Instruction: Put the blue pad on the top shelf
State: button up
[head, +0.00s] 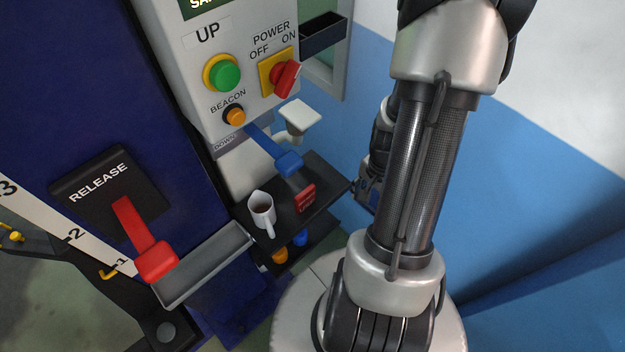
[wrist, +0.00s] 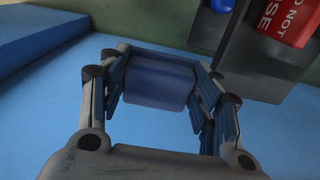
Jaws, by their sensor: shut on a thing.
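The blue pad (wrist: 160,82) is a dark blue block between the fingers of my gripper (wrist: 162,92) in the wrist view. My gripper is shut on it. In the head view my gripper (head: 368,193) is partly hidden behind my arm, low at the right end of the black top shelf (head: 328,180), and the pad cannot be made out there. In the wrist view the red block (wrist: 287,22) reads "DO NOT USE".
A lower shelf (head: 309,241) holds an orange item (head: 280,254) and a blue item (head: 300,238). A blue lever (head: 285,158) and a white plate-like part (head: 300,115) stand over the top shelf. A red release lever (head: 150,250) and grey tray (head: 205,266) are left.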

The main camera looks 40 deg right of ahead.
jog(key=b, duration=0.2)
send_over(325, 182)
jog(key=shift+s+f, duration=0.2)
jog(key=shift+f, duration=0.75)
notch_tip(325, 182, down, 5)
jog(key=shift+r+b, duration=0.1)
jog(key=shift+b, duration=1.1)
jog(key=shift+w+f+b, duration=0.15)
jog(key=shift+f+b, duration=0.15)
jog(key=shift+r, duration=0.15)
jog(key=shift+f, duration=0.2)
jog(key=o, duration=1.2)
jog(key=shift+c, duration=0.2)
